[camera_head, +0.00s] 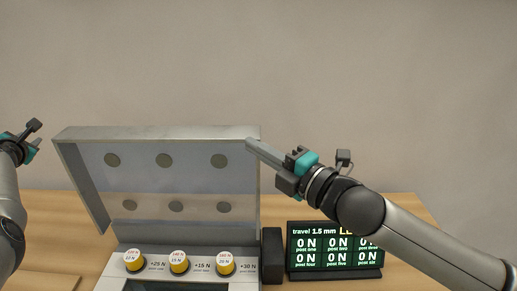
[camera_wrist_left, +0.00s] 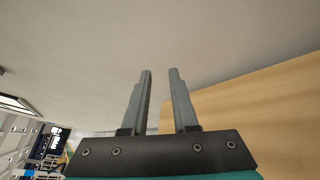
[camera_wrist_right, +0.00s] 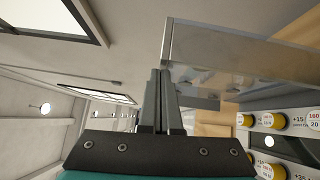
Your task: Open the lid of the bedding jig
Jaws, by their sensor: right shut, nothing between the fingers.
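The bedding jig (camera_head: 118,262) stands on the table, with its lid (camera_head: 140,182) raised and leaning at its back edge. The lid's inner face shows several grey round pads. My right gripper (camera_head: 250,146) is shut and empty, its fingertips at the lid's upper right corner; I cannot tell whether they touch. In the right wrist view the closed fingers (camera_wrist_right: 160,74) are beside the edge of the lid (camera_wrist_right: 245,58). My left gripper (camera_head: 36,136) is off to the left, away from the jig. Its fingers (camera_wrist_left: 160,75) stand apart with nothing between them.
Three yellow-sided weights (camera_head: 179,262) with white tops sit in a row on the jig's front panel. A black display (camera_head: 335,252) reading 0 N for its posts stands to the right, beside a dark block (camera_head: 272,255). Bare wooden table (camera_head: 405,208) shows at the right.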

